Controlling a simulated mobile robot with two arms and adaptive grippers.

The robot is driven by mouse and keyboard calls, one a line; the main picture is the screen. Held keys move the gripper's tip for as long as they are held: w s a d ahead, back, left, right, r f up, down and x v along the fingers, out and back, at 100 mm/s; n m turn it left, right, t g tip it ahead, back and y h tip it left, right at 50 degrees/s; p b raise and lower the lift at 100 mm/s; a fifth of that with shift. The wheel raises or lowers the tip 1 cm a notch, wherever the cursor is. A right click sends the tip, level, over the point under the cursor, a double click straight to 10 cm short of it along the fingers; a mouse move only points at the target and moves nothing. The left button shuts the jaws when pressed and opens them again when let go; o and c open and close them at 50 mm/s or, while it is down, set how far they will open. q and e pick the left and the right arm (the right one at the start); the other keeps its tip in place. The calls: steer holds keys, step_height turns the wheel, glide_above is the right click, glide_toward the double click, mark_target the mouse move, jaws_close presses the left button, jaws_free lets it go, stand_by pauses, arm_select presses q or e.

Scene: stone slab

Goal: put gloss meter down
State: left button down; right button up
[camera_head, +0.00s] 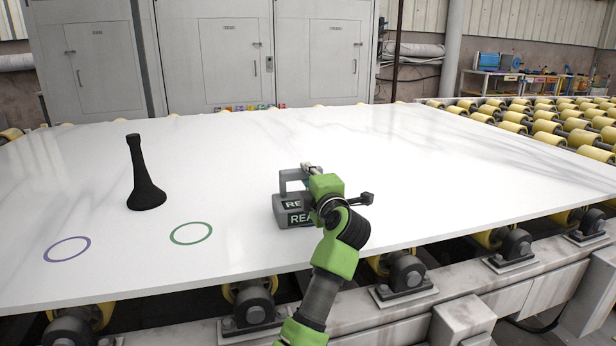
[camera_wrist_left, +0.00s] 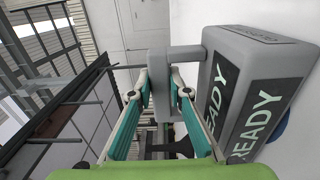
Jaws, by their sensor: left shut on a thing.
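The gloss meter (camera_head: 292,217) is a grey box with a handle on top and dark panels with white lettering. It is over the middle of the white slab (camera_head: 400,170), and I cannot tell whether its base touches. In the left wrist view the gloss meter (camera_wrist_left: 262,85) fills the right side, and the panels read "READY". My left gripper (camera_head: 308,172) is shut on its grey handle; the fingers (camera_wrist_left: 160,95) lie on either side of the handle in the left wrist view. My right gripper is not in view.
A purple ring (camera_head: 50,257) and a green ring (camera_head: 174,239) are marked on the slab's left front, both empty. A black flared object (camera_head: 146,190) stands behind them. The slab rests on yellow rollers (camera_head: 555,138). Grey cabinets (camera_head: 228,65) stand behind. The slab's right half is clear.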

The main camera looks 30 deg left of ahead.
arm_select(q)
steer(key=c, duration=1.9)
jaws_free()
steer(key=shift+f, duration=0.1)
